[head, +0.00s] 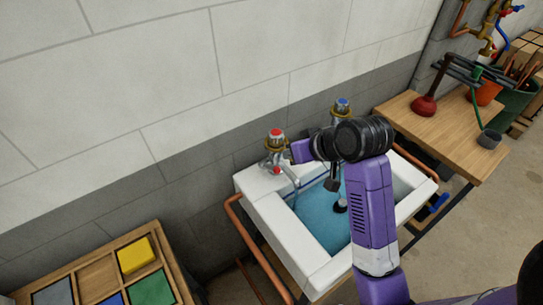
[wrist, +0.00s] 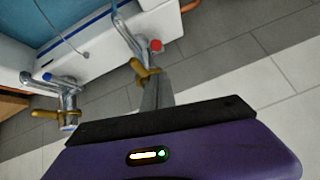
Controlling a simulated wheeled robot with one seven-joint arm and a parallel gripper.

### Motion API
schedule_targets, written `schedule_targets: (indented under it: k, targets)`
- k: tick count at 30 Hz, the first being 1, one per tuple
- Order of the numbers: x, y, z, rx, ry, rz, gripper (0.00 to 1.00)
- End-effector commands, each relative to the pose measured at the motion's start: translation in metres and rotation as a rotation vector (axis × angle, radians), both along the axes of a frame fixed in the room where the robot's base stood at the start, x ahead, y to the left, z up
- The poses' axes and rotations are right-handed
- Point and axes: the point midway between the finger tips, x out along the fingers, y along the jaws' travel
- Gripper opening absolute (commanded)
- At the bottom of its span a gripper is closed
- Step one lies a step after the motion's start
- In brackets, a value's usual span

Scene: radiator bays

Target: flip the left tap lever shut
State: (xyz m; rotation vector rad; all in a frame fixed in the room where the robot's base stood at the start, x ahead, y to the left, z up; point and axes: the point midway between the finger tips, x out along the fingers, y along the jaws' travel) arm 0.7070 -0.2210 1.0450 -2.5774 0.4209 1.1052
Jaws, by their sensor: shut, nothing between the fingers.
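The left tap (head: 276,143) has a red cap and stands on the back rim of the white sink (head: 318,276). In the wrist view this red-marked tap (wrist: 127,35) shows a brass lever (wrist: 146,72). My gripper (wrist: 154,80) is shut and empty, its fingertips right at that lever; I cannot tell whether they touch. In the head view my purple hand is just right of the left tap, and the fingers are not clear. The right tap (head: 342,107) has a blue cap; its brass lever (wrist: 50,114) shows in the wrist view.
Blue water (head: 318,217) lies in the basin. Copper pipes (head: 245,232) run beside the sink. A wooden bench (head: 405,107) with a red plunger (head: 424,106) stands at right. A wooden tray (head: 98,280) with coloured blocks is at lower left. The wall is close behind the taps.

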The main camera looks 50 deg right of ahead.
Motion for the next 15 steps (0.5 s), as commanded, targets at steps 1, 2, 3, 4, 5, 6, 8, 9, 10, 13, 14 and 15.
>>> schedule_targets:
  k: [1, 2, 3, 4, 5, 6, 8, 9, 10, 13, 14, 15]
  targets:
    - [-0.0019, 0.0016, -0.0019, 0.005, 0.011, 0.003, 0.0]
    - [-0.0029, 0.0022, -0.0029, 0.007, 0.016, 0.006, 0.0]
    - [-0.0036, 0.0028, -0.0036, 0.009, 0.02, 0.006, 0.0]
    - [-0.0039, 0.003, -0.004, 0.009, 0.022, 0.007, 0.0]
    - [-0.004, 0.0031, -0.0041, 0.009, 0.023, 0.008, 0.0]
    - [-0.0039, 0.003, -0.0041, 0.009, 0.022, 0.008, 0.0]
    - [-0.0038, 0.003, -0.004, 0.009, 0.022, 0.008, 0.0]
    - [-0.0038, 0.003, -0.004, 0.009, 0.022, 0.008, 0.0]
    - [-0.0038, 0.0029, -0.004, 0.008, 0.022, 0.007, 0.0]
    - [-0.0031, 0.0027, -0.0048, 0.008, 0.022, 0.007, 0.0]
    - [-0.0024, 0.0026, -0.0058, 0.009, 0.022, 0.007, 0.0]
    - [-0.0008, 0.0022, -0.0075, 0.009, 0.022, 0.007, 0.0]
